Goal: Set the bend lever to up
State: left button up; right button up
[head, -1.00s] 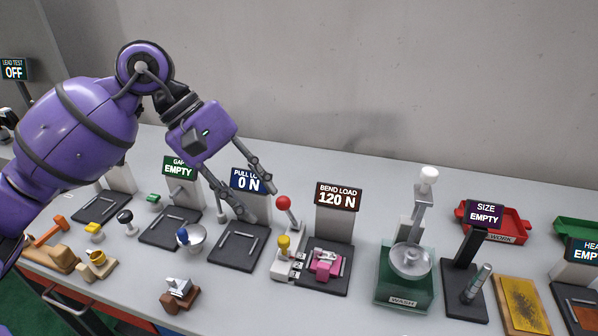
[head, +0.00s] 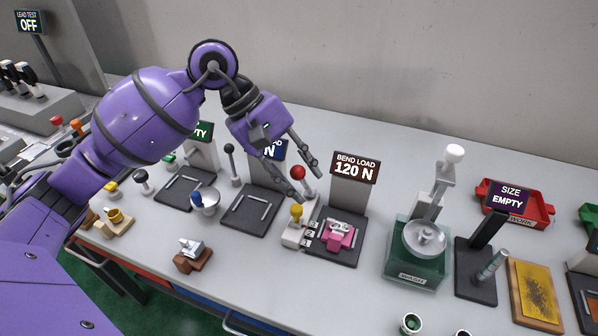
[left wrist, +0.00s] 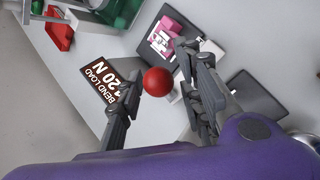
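The bend lever has a red ball knob (head: 298,172) and stands at the left of the bend load station (head: 325,247), whose sign (head: 355,168) reads 120 N. Its shaft slants, with the knob up and to the left of its foot. My left gripper (head: 312,186) is open, with one finger on each side of the knob. My right gripper is not in view.
A yellow-knobbed part (head: 296,211) stands just in front of the lever. A pink block (head: 340,236) sits on the station. A black-knobbed lever (head: 230,150) stands to the left, and a green wash stand (head: 398,258) to the right. Bare table lies between the stations.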

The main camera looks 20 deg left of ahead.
pick_arm(q)
grip_shut()
jog(key=shift+w, duration=0.1)
dwell(0.4)
